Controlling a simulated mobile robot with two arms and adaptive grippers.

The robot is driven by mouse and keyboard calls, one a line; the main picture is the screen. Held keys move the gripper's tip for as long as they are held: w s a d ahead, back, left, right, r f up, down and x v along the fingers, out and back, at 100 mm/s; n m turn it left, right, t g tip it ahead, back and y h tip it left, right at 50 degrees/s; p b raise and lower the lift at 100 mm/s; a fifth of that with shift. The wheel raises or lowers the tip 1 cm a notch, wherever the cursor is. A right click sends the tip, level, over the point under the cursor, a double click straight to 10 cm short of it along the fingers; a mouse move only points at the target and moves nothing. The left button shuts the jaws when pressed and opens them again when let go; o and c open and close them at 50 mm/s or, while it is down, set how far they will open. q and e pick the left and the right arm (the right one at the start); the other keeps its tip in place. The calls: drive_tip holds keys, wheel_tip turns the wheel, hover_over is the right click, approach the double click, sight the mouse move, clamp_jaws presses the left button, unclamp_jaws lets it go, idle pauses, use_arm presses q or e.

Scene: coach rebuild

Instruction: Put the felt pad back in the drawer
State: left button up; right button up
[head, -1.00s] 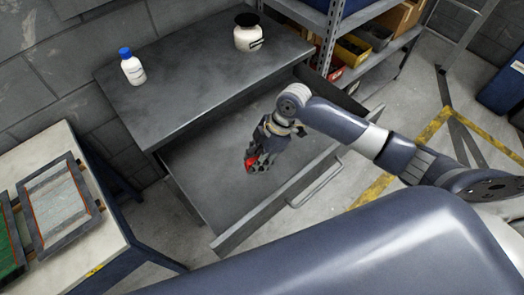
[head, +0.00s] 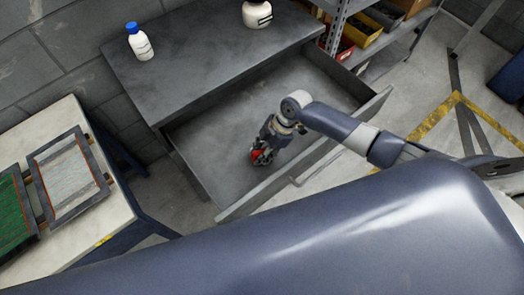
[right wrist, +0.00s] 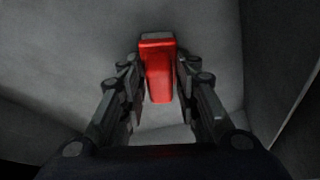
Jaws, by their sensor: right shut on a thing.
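The felt pad (right wrist: 158,75) is a small red block with a dark end, seen between my right fingers in the right wrist view. In the head view a bit of its red (head: 261,157) shows at the fingertips. My right gripper (head: 263,154) is shut on it, pointing down inside the open drawer (head: 215,165). I cannot tell whether the pad touches the drawer floor. The drawer is pulled out of the grey cabinet (head: 200,55) and otherwise looks empty. My left gripper is not in view.
A white bottle with a blue cap (head: 139,42) and a cream jar (head: 257,14) stand on the cabinet top. A bench (head: 110,215) with framed panels is at left. A shelf with bins (head: 360,42) stands at back right.

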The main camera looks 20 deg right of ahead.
drive_tip(key=o, duration=1)
drive_tip(key=shift+f, duration=0.1)
drive_tip(key=shift+o, duration=0.2)
drive_tip(key=shift+r, duration=0.25)
drive_tip(key=shift+d+r, duration=0.2)
drive_tip(key=shift+r, duration=0.05)
drive_tip(key=b+v, duration=0.1)
drive_tip(key=v, duration=1)
drive_tip(key=shift+r, duration=0.15)
